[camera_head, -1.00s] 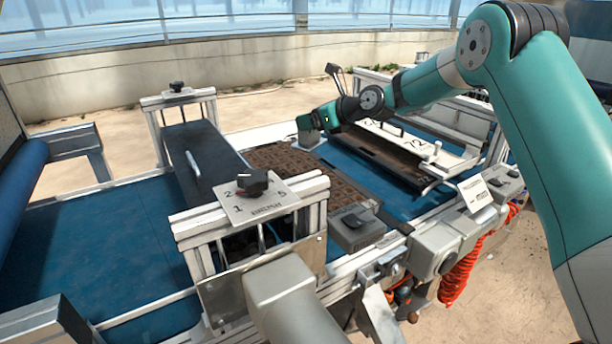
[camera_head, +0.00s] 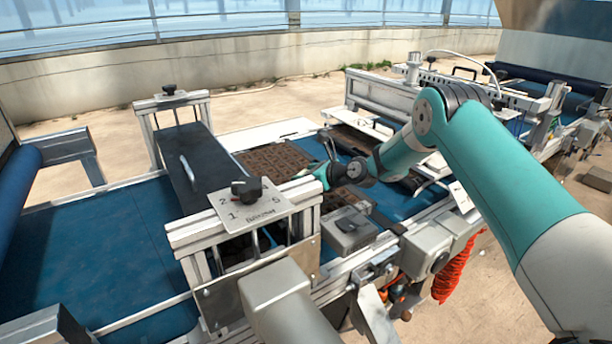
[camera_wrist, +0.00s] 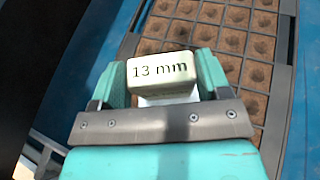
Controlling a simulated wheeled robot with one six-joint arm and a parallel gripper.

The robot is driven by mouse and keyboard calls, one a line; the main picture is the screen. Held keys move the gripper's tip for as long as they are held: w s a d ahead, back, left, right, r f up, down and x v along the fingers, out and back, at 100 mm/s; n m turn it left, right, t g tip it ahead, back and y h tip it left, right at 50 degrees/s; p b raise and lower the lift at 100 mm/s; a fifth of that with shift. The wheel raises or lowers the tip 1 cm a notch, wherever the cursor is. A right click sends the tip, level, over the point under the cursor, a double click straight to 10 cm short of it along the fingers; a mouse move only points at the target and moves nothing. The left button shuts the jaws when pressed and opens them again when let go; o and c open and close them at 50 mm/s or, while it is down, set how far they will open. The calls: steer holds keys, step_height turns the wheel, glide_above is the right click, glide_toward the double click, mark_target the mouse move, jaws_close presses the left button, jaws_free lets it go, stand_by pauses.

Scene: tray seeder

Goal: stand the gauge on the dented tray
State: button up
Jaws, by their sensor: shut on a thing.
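The gauge (camera_wrist: 161,70) is a small white block marked "13 mm". My gripper (camera_wrist: 165,88) is shut on it, with a teal finger on each side. In the head view my gripper (camera_head: 322,176) is over the blue belt beside the brown seed tray, and the gauge cannot be made out there. The tray (camera_wrist: 285,85) has a dark rim and square soil-filled cells with dimples. It lies below and beyond the gauge in the wrist view, and on the belt in the head view (camera_head: 268,160).
A white plate with a black knob (camera_head: 250,195) stands on a frame near the tray. A dark hinged cover (camera_head: 190,165) lies left of it. A grey switch box (camera_head: 350,230) sits at the near rail. The blue belt (camera_head: 100,250) is clear at left.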

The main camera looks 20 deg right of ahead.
steer(key=shift+f, duration=0.2)
steer(key=o, duration=1)
steer(key=shift+r, duration=0.15)
steer(key=shift+s+d+r, duration=0.1)
steer(key=shift+d+r, duration=0.05)
steer(key=b+v, duration=0.1)
steer(key=v, duration=1)
steer(key=shift+s+d+b, duration=0.2)
steer(key=shift+s+b, duration=0.1)
